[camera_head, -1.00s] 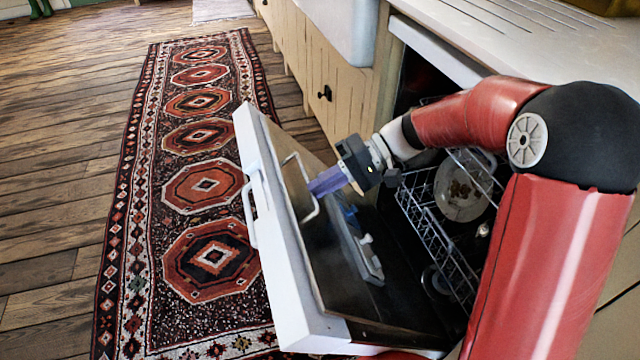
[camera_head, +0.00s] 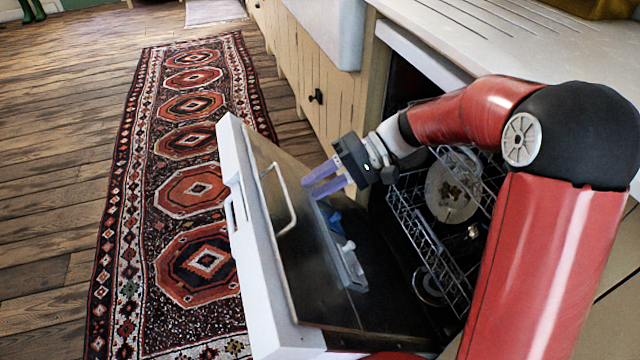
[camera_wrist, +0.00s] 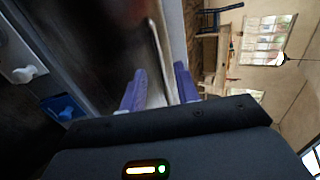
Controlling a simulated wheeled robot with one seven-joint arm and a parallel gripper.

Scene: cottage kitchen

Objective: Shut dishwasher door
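The dishwasher door (camera_head: 250,225) hangs partly open and tilted, its white edge to the left and dark inner panel facing the tub. A pale bar handle (camera_head: 291,208) stands on the inner panel. My gripper (camera_head: 309,189) is over the inner side of the door, right of the bar, with two purple fingers spread and nothing held. In the wrist view, the fingers (camera_wrist: 161,85) are apart, and the pale bar (camera_wrist: 157,62) shows between and beyond them. The tub interior is partly hidden by my arm.
A wire rack (camera_head: 432,235) with a plate (camera_head: 450,190) sits inside the dishwasher. A detergent tray (camera_head: 345,255) is on the door's inner panel. Cream cabinets (camera_head: 335,95) and a counter (camera_head: 510,40) lie behind. The patterned rug (camera_head: 190,190) on the left is clear.

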